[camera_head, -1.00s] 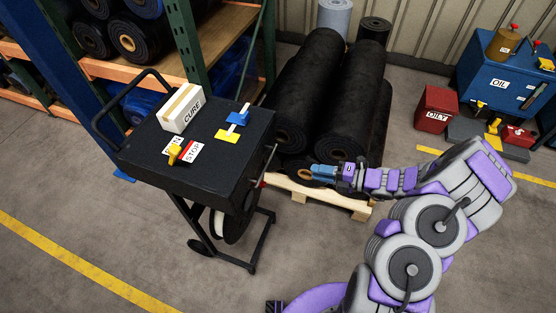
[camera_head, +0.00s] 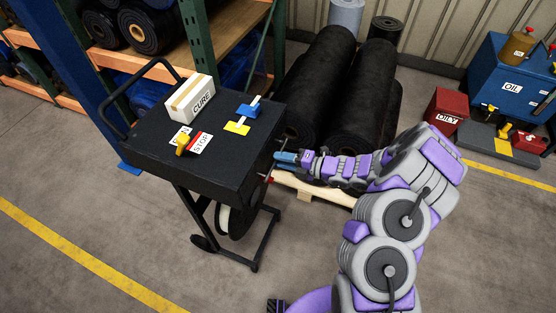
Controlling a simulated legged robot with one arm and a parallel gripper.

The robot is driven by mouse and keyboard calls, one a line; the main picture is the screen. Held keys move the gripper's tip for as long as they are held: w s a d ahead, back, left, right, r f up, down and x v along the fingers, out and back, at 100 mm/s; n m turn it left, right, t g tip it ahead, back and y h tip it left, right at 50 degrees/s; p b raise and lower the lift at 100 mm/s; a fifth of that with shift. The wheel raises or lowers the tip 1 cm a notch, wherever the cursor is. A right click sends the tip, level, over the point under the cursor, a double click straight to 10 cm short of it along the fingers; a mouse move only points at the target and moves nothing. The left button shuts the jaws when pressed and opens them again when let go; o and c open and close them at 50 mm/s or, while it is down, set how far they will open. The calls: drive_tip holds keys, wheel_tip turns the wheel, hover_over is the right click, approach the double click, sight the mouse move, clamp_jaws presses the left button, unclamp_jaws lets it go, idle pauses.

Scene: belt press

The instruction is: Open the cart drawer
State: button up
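The black cart (camera_head: 180,160) stands left of centre, with its dark flat top, a push handle at the back left and a wheeled frame below. A thin metal bar, which looks like the drawer handle (camera_head: 266,172), runs along its right side. The drawer looks shut against the cart body. My gripper (camera_head: 278,160), with blue fingers, is at this right side, close to the bar. Whether it touches the bar is too small to tell, and the finger gap does not show.
On the cart top are a white CURE box (camera_head: 191,98), a yellow knob (camera_head: 183,145) on a STOP label, and blue and yellow pieces (camera_head: 242,117). Black rolls (camera_head: 318,90) lie on a pallet (camera_head: 310,190) behind my gripper. Shelving stands at the back left. The front floor is clear.

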drive_tip(key=x, duration=0.3)
drive_tip(key=shift+s, duration=0.15)
drive_tip(key=shift+d+r, duration=0.15)
drive_tip(key=shift+d, duration=0.55)
drive_tip(key=shift+a, duration=0.5)
drive_tip(key=c, duration=0.5)
clamp_jaws()
drive_tip(key=shift+d, duration=0.1)
